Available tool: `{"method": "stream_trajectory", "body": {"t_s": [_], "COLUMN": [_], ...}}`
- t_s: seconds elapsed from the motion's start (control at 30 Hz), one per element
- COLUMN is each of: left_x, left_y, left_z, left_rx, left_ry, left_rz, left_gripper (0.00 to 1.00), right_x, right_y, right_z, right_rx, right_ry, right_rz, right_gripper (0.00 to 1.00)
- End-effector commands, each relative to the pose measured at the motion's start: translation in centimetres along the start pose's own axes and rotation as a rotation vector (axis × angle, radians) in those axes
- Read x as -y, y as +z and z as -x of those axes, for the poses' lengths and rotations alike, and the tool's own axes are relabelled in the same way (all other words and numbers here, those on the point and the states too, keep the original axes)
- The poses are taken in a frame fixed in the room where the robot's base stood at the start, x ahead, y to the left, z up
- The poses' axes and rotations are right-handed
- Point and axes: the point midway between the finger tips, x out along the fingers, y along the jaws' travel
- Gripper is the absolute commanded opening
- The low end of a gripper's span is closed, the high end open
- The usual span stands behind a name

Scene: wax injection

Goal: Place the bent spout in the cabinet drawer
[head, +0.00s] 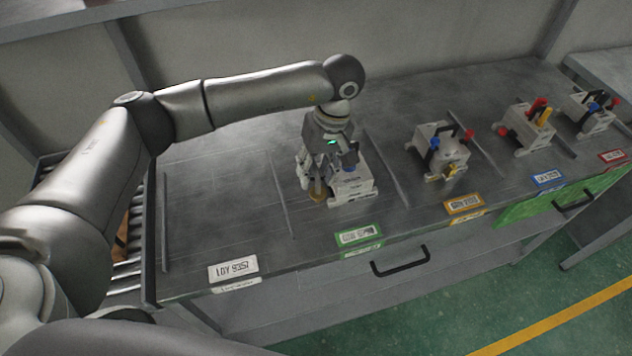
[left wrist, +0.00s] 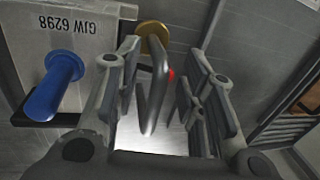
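My left gripper (head: 318,186) points down at the left side of a white box-shaped machine (head: 350,186) on the bench. In the left wrist view the fingers (left wrist: 165,75) are open. Between them stands a dark grey curved piece (left wrist: 155,88) that looks like the bent spout, with gaps to both sides. A gold disc (left wrist: 153,38) and a small red part show behind it. The machine's upside-down label, GJW 6298 (left wrist: 72,24), and a blue knob (left wrist: 55,85) are to the left. The cabinet drawer (head: 385,285) below the bench appears closed. My right gripper is not in view.
Three similar machines with coloured knobs stand further right, one with a brass spout (head: 450,172). Dark handles (head: 402,262) show on the cabinet front. The bench left of the gripper (head: 215,200) is clear, with low divider strips. A roller rack stands at the left end.

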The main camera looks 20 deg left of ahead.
Motion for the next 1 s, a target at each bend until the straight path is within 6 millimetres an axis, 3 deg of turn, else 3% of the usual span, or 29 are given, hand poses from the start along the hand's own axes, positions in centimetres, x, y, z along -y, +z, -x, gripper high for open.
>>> {"method": "stream_trajectory", "body": {"t_s": [0.27, 0.57, 1.0], "left_x": [-0.03, -0.03, -0.04], "left_y": [-0.01, 0.00, -0.01], "left_z": [-0.37, -0.33, -0.23], "left_rx": [0.000, 0.000, -0.001], "left_ry": [0.001, 0.001, 0.002], "left_rz": [0.000, 0.000, 0.000], "left_gripper": [0.37, 0.00, 0.00], "right_x": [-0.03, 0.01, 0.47], "right_y": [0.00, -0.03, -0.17], "right_z": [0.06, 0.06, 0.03], "right_rx": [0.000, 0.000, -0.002], "right_ry": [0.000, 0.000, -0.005], "right_rz": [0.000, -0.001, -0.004], "right_gripper": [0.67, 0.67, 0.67]}}
